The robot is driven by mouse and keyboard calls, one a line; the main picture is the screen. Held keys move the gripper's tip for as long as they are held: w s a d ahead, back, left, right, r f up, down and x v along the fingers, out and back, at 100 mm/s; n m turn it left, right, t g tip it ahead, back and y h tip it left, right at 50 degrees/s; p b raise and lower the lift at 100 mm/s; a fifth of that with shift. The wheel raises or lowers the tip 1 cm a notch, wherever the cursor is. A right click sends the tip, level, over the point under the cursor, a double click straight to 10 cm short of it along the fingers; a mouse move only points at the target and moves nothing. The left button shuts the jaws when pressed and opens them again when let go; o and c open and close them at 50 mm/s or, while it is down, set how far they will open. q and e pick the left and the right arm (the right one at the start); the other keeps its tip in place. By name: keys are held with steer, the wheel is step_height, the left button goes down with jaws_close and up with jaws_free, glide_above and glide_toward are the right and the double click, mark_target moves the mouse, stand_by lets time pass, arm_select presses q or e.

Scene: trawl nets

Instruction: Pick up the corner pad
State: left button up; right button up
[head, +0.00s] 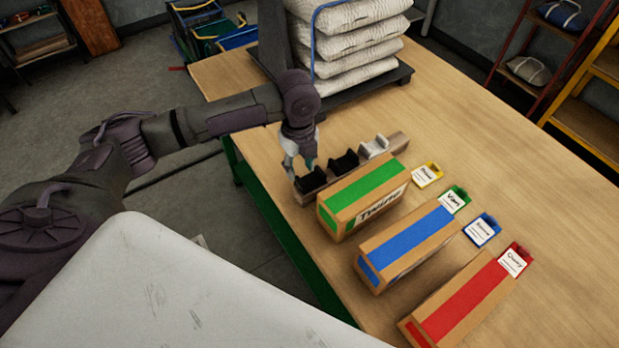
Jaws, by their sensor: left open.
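A wooden rack (304,198) near the table's left edge holds a row of three small pieces that look like corner pads. Two are black: the near pad (311,181) and the middle pad (345,162). The far pad (374,147) is pale grey. My left gripper (300,164) points down, open, just above and behind the near black pad, and partly overlaps it in the picture. I cannot tell whether they touch. My right gripper is not in view.
Green-striped (364,196), blue-striped (407,246) and red-striped (458,303) boxes stand right of the rack. Several coloured labelled tags (454,199) lie beyond them. White sacks (352,47) are stacked on a dark platform at the back. The table's right side is clear.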

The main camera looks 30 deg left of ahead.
mark_target(300, 182)
arm_select(q)
step_height(300, 182, down, 3)
steer(key=shift+s+r+p, duration=0.15)
steer(key=shift+p, duration=0.55)
step_height(300, 182, down, 3)
steer(key=shift+r, duration=0.2)
steer(key=c, duration=0.7)
jaws_close()
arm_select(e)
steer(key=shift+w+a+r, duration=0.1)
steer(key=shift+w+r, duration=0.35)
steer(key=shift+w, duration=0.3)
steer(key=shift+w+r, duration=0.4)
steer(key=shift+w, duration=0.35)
